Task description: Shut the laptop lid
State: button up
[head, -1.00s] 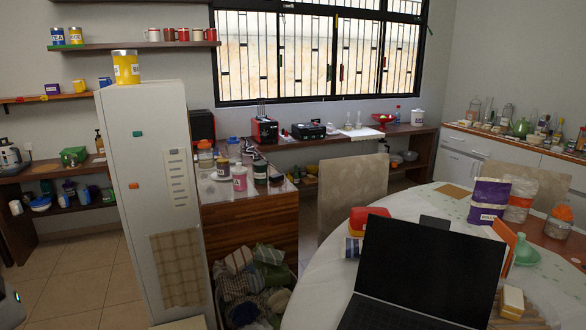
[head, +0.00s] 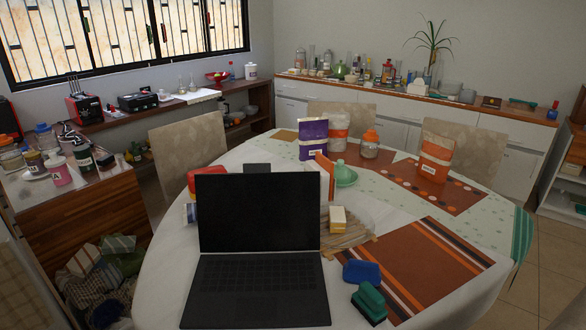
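The black laptop (head: 260,213) stands on the round table at the near left side, its keyboard side facing me. Its lid is open and roughly upright, with a dark screen. The keyboard base (head: 257,290) lies flat on the white tablecloth. Nothing covers the laptop from this view. My gripper is not in view.
The table (head: 172,250) holds a blue sponge (head: 361,272), a green brush-like item (head: 369,302) and a striped placemat (head: 430,262) right of the laptop. A purple bag (head: 313,139), an orange-lidded jar (head: 370,146) and an orange-white bag (head: 434,157) stand behind. Chairs surround the far side.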

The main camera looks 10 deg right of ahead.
aim_at(256, 209)
jog(key=i+j+z, duration=0.4)
jog(key=i+j, duration=0.35)
jog(key=i, duration=0.15)
